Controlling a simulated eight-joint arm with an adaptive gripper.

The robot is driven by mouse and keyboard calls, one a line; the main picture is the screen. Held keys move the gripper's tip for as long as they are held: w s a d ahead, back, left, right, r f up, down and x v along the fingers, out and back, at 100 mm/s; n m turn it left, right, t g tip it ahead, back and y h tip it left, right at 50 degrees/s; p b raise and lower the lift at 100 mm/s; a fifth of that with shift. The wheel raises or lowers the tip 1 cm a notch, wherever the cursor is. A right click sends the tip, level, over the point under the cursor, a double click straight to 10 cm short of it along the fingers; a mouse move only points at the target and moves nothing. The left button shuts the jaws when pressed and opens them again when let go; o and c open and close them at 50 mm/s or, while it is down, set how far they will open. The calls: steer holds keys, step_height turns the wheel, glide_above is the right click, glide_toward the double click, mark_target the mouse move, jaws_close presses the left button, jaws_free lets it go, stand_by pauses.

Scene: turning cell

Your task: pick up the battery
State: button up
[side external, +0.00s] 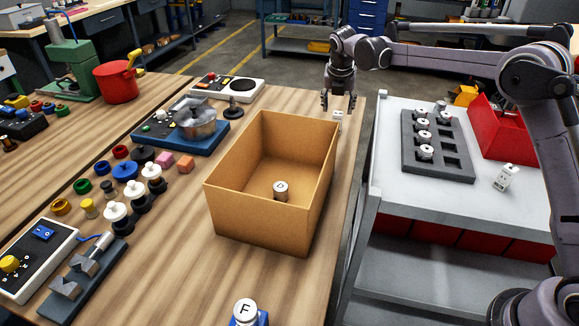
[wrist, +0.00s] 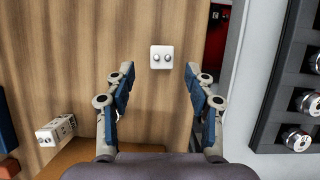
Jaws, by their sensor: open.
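A small white block with two round metal studs on top, which looks like the battery (wrist: 161,57), stands on the wooden table in the wrist view. In the side view the white battery (side external: 338,120) stands near the table's right edge, behind the cardboard box. My gripper (side external: 338,103) is above it, pointing down. In the wrist view my gripper (wrist: 159,72) is open and empty. Its fingers lie left and right of the battery in the picture, with gaps on both sides. The exact height between fingertips and battery cannot be told.
The open cardboard box (side external: 225,208) stands close by with a lettered cylinder (side external: 281,193) inside. Another white block (wrist: 55,132) lies at left in the wrist view. The cart at right bears a dark tray (side external: 457,176) of cylinders, a white block (side external: 506,178) and a red bin (side external: 497,130).

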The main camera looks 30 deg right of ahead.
mark_target(338, 113)
steer(key=shift+d+x, duration=0.1)
steer(key=shift+x, duration=1.2)
steer(key=shift+d+x, duration=0.15)
steer(key=shift+x, duration=1.15)
steer(key=shift+r, duration=0.1)
jaws_close()
